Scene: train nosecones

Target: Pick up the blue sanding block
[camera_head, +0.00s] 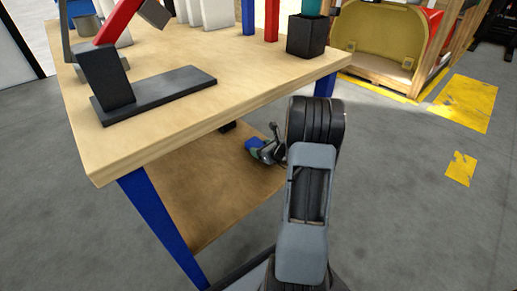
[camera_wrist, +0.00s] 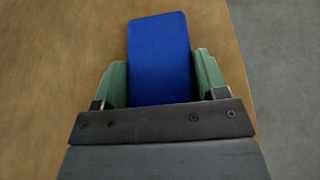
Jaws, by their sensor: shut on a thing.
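The blue sanding block (camera_wrist: 160,55) is a plain blue rectangular block, seen close up in the wrist view. My gripper (camera_wrist: 160,78) has its two green fingers on either side of the block, shut on it. In the head view my gripper (camera_head: 258,150) is low beside the table, over the lower shelf, with the blue block (camera_head: 254,142) small between its fingers. The arm partly hides the area to the right. Whether the block touches the shelf cannot be told.
The wooden lower shelf (camera_head: 205,195) sits under the tabletop (camera_head: 165,55), whose front edge overhangs my gripper. Blue table legs (camera_head: 160,220) stand at the corners. A black stand (camera_head: 150,95) and a black pen box (camera_head: 306,36) are on top. Grey floor is free to the right.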

